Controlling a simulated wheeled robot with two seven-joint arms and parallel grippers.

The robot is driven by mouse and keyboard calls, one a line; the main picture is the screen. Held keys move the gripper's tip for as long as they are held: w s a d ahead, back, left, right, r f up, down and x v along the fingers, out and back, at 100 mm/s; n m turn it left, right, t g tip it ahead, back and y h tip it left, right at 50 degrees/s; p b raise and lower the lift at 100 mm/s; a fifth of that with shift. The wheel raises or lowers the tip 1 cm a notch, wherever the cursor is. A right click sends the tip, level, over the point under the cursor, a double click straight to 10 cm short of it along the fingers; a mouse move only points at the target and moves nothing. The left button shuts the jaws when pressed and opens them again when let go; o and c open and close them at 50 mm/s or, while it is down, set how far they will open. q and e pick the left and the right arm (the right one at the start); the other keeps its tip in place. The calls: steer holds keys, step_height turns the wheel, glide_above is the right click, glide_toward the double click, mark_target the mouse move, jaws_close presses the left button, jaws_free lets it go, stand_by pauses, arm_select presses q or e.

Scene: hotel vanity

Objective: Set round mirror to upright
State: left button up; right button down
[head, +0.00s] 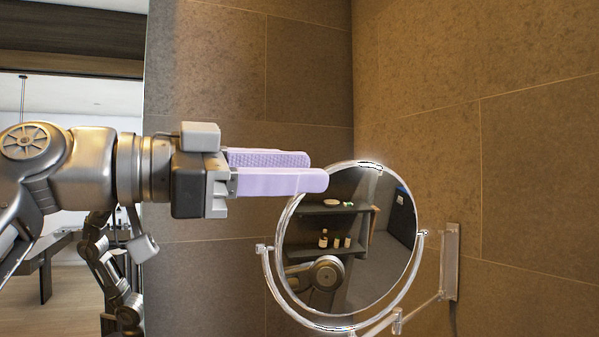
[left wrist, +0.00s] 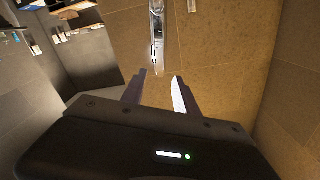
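The round mirror (head: 352,245) has a clear, shiny rim and hangs in a U-shaped bracket (head: 300,318) on a wall arm. In the head view its face is turned toward me and reflects shelves. How far it tilts is hard to tell. My left gripper (head: 318,170) reaches in from the left, its pale purple fingers level at the mirror's upper left rim. The near fingertip overlaps the rim in the picture; contact cannot be told. The left wrist view shows the fingers (left wrist: 160,88) apart and empty, with a shiny strip, apparently the mirror's edge, beyond them. My right gripper is not seen.
The mirror's wall mount (head: 451,262) is fixed to the brown tiled wall (head: 540,180) at right. Another tiled wall (head: 225,75) stands behind the gripper. Space above the mirror is clear. A dark table (head: 45,260) shows at far left.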

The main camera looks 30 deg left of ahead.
arm_select(q)
steer(key=shift+s, duration=0.15)
steer(key=shift+c, duration=0.7)
steer(key=s+d+m, duration=0.1)
steer(key=s, duration=0.1)
steer(key=s+d+m+b, duration=0.1)
steer(key=s, duration=0.1)
steer(key=s+d+m+b, duration=0.1)
steer(key=s, duration=0.1)
steer(key=shift+s+d+f, duration=0.15)
steer(key=shift+s+f, duration=0.2)
steer(key=c, duration=0.4)
steer(key=s+m, duration=0.1)
steer(key=s+d+m+t+y, duration=0.1)
steer(key=m, duration=0.1)
steer(key=s+m, duration=0.1)
steer(key=m, duration=0.1)
steer(key=shift+d+f+t+y+b, duration=0.3)
steer(key=shift+d+f+y+b, duration=0.1)
jaws_close()
steer(key=m, duration=0.1)
steer(key=m+y, duration=0.1)
steer(key=w+m+t, duration=0.1)
steer(key=m, duration=0.1)
steer(key=shift+a+r+y, duration=0.1)
steer(key=shift+a+y, duration=0.2)
steer(key=shift+a, duration=0.1)
